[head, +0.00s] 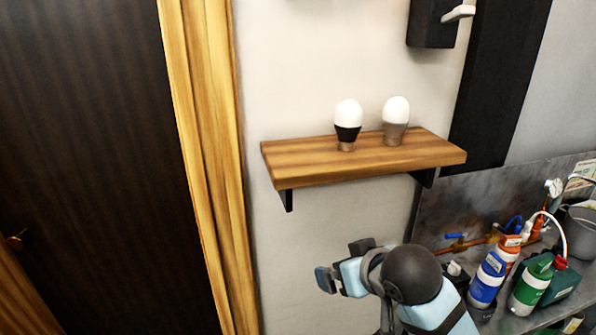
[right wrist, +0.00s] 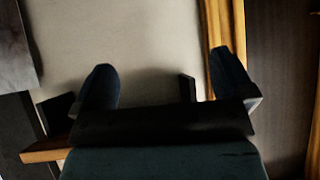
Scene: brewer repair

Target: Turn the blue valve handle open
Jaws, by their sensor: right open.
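The blue valve handle (head: 454,236) is small and sits at the lower right of the head view, at the left end of a copper pipe (head: 482,239) above the counter. My right gripper (head: 342,264) is below the wooden shelf, well to the left of the handle and apart from it. In the right wrist view my right gripper (right wrist: 166,82) is open, with its two dark fingers wide apart and nothing between them. The valve handle does not show in that view. My left gripper is not in view.
A wooden shelf (head: 365,165) with two bulbs (head: 348,115) juts from the wall above my right arm. A blue-and-white bottle (head: 488,280), a green bottle (head: 530,285) and a dark green canister (head: 563,283) crowd the counter near the pipe. Bare wall lies left of my gripper.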

